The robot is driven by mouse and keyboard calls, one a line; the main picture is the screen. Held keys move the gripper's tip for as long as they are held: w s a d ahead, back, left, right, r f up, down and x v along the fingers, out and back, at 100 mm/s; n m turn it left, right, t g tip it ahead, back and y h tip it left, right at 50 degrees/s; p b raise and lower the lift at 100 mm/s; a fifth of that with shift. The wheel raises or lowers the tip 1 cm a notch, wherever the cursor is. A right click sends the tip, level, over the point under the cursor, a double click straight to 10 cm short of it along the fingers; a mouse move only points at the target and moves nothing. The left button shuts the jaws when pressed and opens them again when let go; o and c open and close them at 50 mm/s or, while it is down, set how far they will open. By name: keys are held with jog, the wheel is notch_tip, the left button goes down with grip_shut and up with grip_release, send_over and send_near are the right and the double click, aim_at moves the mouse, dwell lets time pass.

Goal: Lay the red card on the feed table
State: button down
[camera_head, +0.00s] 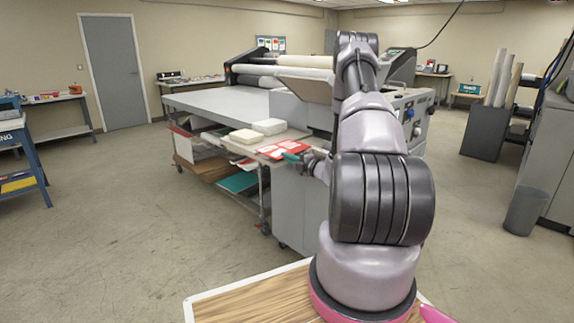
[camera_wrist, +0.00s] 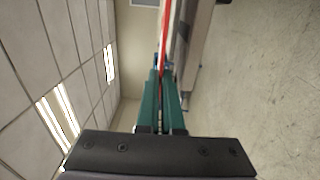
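The red card (camera_head: 283,149) with white marks shows at the near end of the laminator's table. It also shows edge-on in the wrist view as a thin red strip (camera_wrist: 165,38). My gripper (camera_head: 296,157) has green fingers closed on the card's near edge; they show in the wrist view (camera_wrist: 160,88) with the strip running out from between them. The card looks roughly level; whether it touches the surface under it cannot be told. The feed table (camera_head: 218,101) is a long grey surface left of the laminator rollers (camera_head: 285,70). My arm hides part of the laminator.
White stacks (camera_head: 268,126) and (camera_head: 245,136) lie on the table's near end, beside the card. Lower shelves hold boards and a green sheet (camera_head: 238,182). The grey table farther back looks bare. A blue bench (camera_head: 22,150) stands left and a grey bin (camera_head: 525,210) right.

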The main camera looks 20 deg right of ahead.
jog(key=shift+f, duration=1.4)
jog(key=shift+f, duration=0.1)
jog(key=c, duration=1.1)
grip_release()
jog(key=shift+o, duration=0.2)
